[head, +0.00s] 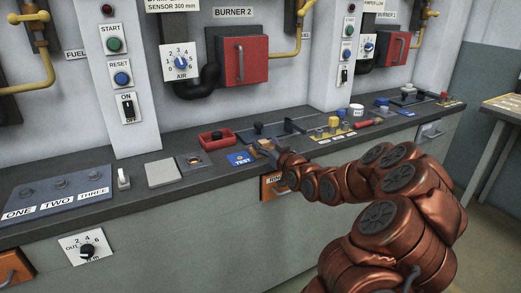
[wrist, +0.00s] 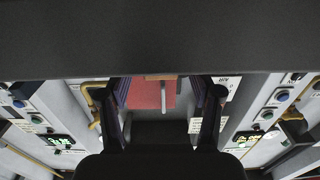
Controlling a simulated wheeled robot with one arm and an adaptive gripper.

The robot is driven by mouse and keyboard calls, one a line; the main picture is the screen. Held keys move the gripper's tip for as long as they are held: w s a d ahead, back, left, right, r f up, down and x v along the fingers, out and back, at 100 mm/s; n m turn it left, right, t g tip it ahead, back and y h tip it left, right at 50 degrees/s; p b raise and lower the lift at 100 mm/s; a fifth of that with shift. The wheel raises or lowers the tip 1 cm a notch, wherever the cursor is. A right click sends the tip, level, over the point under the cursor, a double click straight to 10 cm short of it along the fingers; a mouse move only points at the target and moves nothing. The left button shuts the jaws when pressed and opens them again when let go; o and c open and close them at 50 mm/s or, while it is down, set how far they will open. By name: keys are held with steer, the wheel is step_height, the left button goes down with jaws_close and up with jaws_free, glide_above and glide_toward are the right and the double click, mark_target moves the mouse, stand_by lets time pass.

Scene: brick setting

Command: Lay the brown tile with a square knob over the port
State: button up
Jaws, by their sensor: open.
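My gripper (head: 268,151) is at the bench top, just right of the blue TEST card, in the head view. In the wrist view my gripper (wrist: 161,93) shows two dark fingers spread wide, with nothing visible held between them. A small tan-brown patch (head: 262,143) shows at the gripper tip; it may be the brown tile, but its knob cannot be made out. A square metal plate with a round reddish opening (head: 195,161), which looks like the port, lies uncovered on the bench left of the TEST card.
A grey square tile (head: 163,173) lies left of the port. A red tray (head: 217,139) stands behind it. A black knob (head: 258,128) and yellow pieces (head: 333,123) stand behind and right of my gripper. The red burner door (head: 239,61) is on the wall.

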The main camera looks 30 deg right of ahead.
steer(key=shift+w, duration=0.4)
jaws_close()
stand_by(0.4)
